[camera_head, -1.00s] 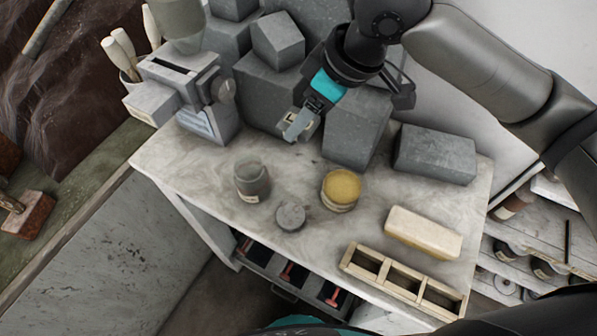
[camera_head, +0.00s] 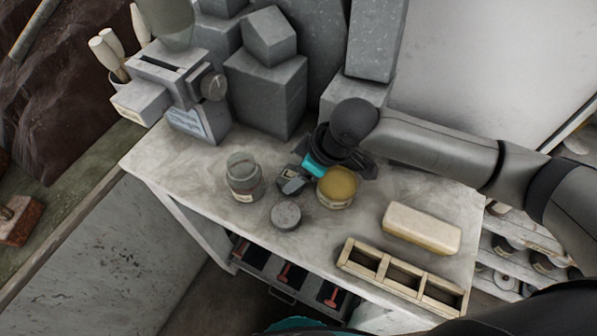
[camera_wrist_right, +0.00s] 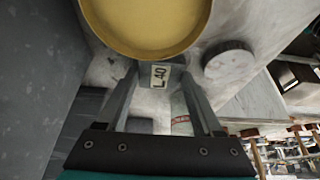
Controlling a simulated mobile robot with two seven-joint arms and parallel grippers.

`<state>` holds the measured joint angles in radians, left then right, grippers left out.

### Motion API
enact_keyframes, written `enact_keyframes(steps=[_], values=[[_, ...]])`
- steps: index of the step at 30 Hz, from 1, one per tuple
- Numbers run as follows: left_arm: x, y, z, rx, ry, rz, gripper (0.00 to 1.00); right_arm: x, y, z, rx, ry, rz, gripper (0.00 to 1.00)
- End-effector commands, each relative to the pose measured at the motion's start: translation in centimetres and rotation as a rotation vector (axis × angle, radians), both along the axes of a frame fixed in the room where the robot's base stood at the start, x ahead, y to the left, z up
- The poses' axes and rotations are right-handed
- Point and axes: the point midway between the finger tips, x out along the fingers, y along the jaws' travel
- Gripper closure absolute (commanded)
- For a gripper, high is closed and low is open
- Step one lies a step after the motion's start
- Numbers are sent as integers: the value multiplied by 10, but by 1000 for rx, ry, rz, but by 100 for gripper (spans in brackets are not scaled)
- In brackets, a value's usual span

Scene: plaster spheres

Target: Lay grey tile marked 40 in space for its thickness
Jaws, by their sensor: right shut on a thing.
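My right gripper (camera_head: 293,181) is low over the worktop, between the glass jar and the yellow-topped tin. It is shut on a small grey tile (camera_wrist_right: 160,77) with a pale label reading 40, held between the fingertips in the right wrist view. In the head view the tile is small and partly covered by the gripper. A pale wooden tray (camera_head: 383,266) with three compartments lies at the front right of the worktop, well apart from the gripper. The compartments look empty; any markings on them are too small to read. My left gripper is not in view.
Near the gripper stand a glass jar (camera_head: 244,177), a round grey lid (camera_head: 286,215) and a tin with a yellow top (camera_head: 337,187). A cream block (camera_head: 422,228) lies behind the tray. Grey plaster blocks (camera_head: 267,92) fill the back.

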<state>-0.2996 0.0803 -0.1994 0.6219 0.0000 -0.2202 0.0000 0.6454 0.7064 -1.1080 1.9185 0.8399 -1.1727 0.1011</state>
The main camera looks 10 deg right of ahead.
Motion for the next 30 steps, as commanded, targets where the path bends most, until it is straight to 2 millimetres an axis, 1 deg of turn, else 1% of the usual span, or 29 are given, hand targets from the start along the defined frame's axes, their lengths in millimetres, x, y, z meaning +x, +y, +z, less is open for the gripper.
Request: enact_keyframes(steps=[11,12,18,19,26,30], values=[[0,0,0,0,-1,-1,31,0,0,-4,1,-2,1,94],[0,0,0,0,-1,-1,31,0,0,-4,1,-2,0,28],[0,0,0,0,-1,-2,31,0,0,-4,0,-2,0,5],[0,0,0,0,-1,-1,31,0,0,-4,0,-2,0,2],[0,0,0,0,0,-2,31,1,0,-3,0,-2,0,2],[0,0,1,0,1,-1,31,0,-2,4,0,-3,0,2]])
